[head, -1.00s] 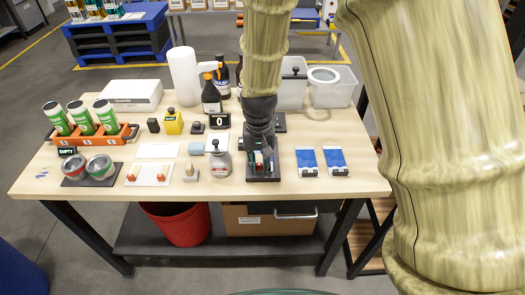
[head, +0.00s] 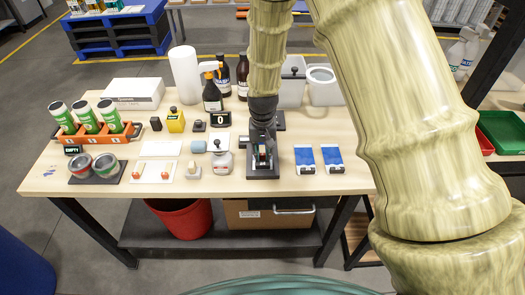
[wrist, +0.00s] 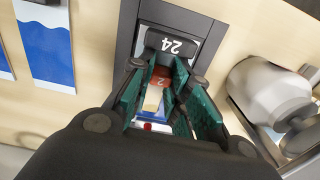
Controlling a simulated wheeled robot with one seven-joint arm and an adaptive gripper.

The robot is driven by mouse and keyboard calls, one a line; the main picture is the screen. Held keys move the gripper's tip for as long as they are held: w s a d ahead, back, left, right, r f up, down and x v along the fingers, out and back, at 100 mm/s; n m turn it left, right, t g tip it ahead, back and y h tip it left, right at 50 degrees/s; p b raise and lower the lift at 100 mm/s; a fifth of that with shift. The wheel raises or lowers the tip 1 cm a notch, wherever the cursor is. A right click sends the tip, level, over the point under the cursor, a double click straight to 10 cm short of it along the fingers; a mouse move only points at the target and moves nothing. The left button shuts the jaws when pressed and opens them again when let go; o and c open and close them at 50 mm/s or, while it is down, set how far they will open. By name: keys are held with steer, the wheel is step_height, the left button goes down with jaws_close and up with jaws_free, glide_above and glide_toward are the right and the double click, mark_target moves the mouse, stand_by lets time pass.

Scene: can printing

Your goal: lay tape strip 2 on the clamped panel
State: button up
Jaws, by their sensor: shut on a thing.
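My gripper (head: 262,150) points down over a dark fixture (head: 263,173) near the table's front edge. Between the fingers I see cream, blue and white patches and a red dot. The panel in the fixture is mostly hidden by my fingers, and I cannot tell whether the strip touches it.
A grey-white round-bodied tool (head: 221,163) stands close on the left. The front right table corner is clear.

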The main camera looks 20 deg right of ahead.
mark_target(262, 154)
steer(key=shift+f, duration=0.2)
steer(key=o, duration=0.7)
step_height(262, 154, up, 12)
steer(key=b, duration=0.4)
steer(key=shift+r, duration=0.15)
stand_by(0.5)
